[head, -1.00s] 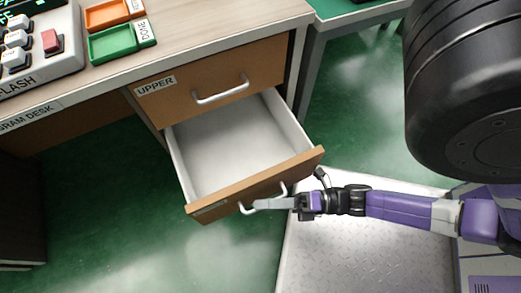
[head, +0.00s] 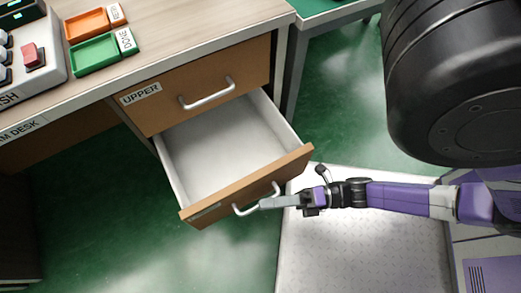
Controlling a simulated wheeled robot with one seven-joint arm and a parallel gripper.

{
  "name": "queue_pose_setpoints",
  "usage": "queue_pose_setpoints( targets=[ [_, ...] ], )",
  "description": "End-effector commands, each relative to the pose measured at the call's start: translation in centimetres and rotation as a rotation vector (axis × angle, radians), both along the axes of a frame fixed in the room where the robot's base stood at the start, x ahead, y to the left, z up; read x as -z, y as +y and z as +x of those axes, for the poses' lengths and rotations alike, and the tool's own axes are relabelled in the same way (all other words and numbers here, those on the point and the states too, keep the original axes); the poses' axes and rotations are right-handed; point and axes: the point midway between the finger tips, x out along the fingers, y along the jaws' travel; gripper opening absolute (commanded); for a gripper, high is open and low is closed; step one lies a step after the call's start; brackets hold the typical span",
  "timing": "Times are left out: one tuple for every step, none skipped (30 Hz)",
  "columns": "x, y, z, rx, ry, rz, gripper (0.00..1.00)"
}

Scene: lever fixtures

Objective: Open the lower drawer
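The lower drawer (head: 222,160) is pulled well out of the desk in the head view, showing an empty pale interior. Its brown front (head: 295,165) carries a pale bar handle (head: 240,211). My gripper (head: 264,204) reaches in from the right, with its grey fingers at the middle of this handle. The fingers overlap the handle bar in the picture. I see them edge-on, so neither the gap between them nor contact with the bar can be made out. The label on the lower front is too oblique to read.
The upper drawer (head: 190,85), labelled UPPER, is shut above the lower one. The desk top (head: 185,30) holds an orange tray (head: 93,23), a green tray (head: 95,54) and a button console (head: 38,60). Green floor (head: 100,220) is clear left of the open drawer.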

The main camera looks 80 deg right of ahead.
Motion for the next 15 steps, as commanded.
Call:
queue_pose_setpoints(
  targets=[
    [0.0,-0.3,-0.9,0.001,0.004,0.0,0.32],
    [0.1,-0.4,-1.4,0.0,0.003,0.0,0.32],
    [0.1,-0.6,-2.1,0.001,0.004,0.001,0.32],
    [0.1,-0.7,-2.5,0.0,0.003,0.001,0.32],
    [0.2,-0.8,-2.9,0.001,0.003,0.001,0.32],
    [0.2,-1.0,-3.4,0.001,0.003,0.0,0.32],
    [0.3,-1.1,-3.8,0.001,0.002,0.001,0.32],
    [0.3,-1.2,-4.1,0.001,0.003,0.0,0.32],
    [0.3,-1.3,-4.4,0.001,0.002,0.0,0.32],
    [0.3,-1.3,-4.6,0.0,0.001,0.001,0.32],
    [0.3,-1.3,-4.7,0.0,0.001,0.001,0.32],
    [0.3,-1.4,-4.9,0.0,0.001,0.0,0.32],
    [0.4,-1.4,-4.9,0.0,0.0,0.0,0.32],
    [0.4,-1.4,-5.0,0.0,0.0,0.0,0.32],
    [0.4,-1.4,-5.0,0.0,0.0,0.0,0.32]
  ],
)
